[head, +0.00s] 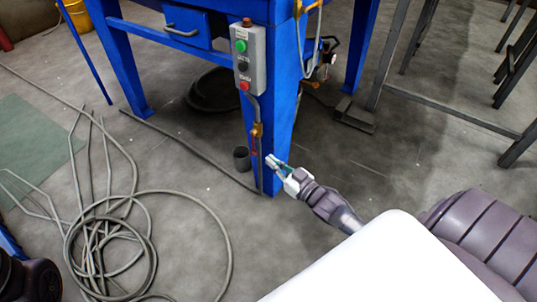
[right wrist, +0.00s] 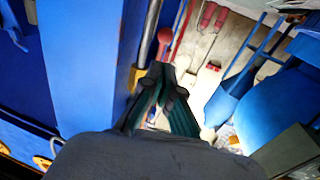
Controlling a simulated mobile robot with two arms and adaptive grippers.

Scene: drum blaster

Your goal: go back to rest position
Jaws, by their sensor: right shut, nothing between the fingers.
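My right gripper (head: 274,163) reaches in from the lower right in the head view, in front of the lower part of a blue cabinet leg (head: 269,100). Its fingers are together and hold nothing. In the right wrist view the dark green fingers (right wrist: 170,80) meet near the middle, beside a blue panel (right wrist: 82,65). A red knob (right wrist: 165,35) shows just beyond the fingertips. I cannot tell whether the gripper touches the leg. My left gripper is not in view.
A coiled hose (head: 110,245) lies on the floor at left. A small dark cup (head: 241,158) stands by the leg. Dark metal frames (head: 440,110) stand at right.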

